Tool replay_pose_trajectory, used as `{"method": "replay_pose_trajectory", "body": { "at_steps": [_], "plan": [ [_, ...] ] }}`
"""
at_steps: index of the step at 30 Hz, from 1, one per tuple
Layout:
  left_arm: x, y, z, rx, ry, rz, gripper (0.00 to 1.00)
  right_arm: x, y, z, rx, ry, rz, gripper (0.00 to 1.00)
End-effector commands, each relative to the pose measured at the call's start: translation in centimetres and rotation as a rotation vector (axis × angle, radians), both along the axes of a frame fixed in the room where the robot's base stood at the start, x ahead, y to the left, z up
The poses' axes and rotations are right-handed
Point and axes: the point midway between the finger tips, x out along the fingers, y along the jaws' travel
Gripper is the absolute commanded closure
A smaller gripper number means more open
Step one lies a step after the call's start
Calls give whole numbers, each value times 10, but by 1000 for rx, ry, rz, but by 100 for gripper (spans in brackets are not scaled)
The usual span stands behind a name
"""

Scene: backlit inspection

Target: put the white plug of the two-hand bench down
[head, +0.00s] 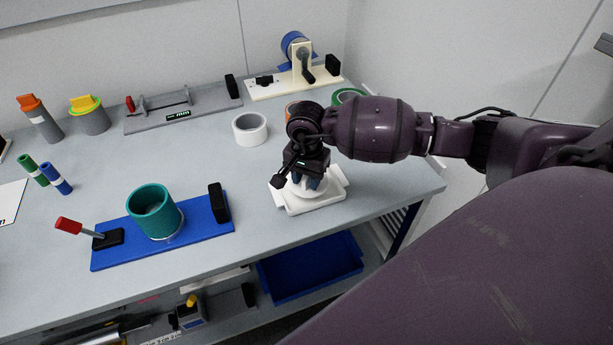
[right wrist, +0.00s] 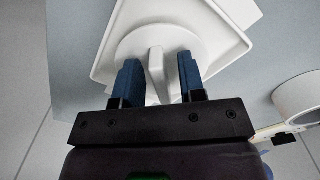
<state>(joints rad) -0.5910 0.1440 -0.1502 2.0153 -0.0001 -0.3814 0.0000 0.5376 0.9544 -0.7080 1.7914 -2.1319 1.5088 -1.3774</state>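The white plug (right wrist: 160,48) is a round white disc with an upright ridge-like grip. It sits on a white square tray (right wrist: 108,62) near the right end of the table; the tray also shows in the head view (head: 318,208). My right gripper (head: 308,180) is low over the plug. In the right wrist view its blue fingers (right wrist: 160,80) stand on either side of the grip, apart, with a visible gap at least on the right. My left gripper is not in view.
A blue board (head: 112,260) carries a teal cup (head: 153,212), a black block (head: 218,203) and a red-handled lever (head: 70,226). A white tape roll (head: 250,129) stands behind. A grey fixture (head: 180,112) and a cream crank fixture (head: 300,75) line the back. Table between board and tray is clear.

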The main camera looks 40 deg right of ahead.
Motion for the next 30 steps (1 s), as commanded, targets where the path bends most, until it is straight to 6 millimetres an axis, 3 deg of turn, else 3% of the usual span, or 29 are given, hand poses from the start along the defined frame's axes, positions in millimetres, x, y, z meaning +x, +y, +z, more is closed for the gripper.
{"method": "replay_pose_trajectory", "body": {
  "at_steps": [8,13,30],
  "plan": [
    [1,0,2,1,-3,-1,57,0,0,1,0,0,0,62],
    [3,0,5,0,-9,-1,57,1,-1,13,-1,-3,0,62],
    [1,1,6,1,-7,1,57,0,0,110,-1,-2,1,62]
  ]
}}
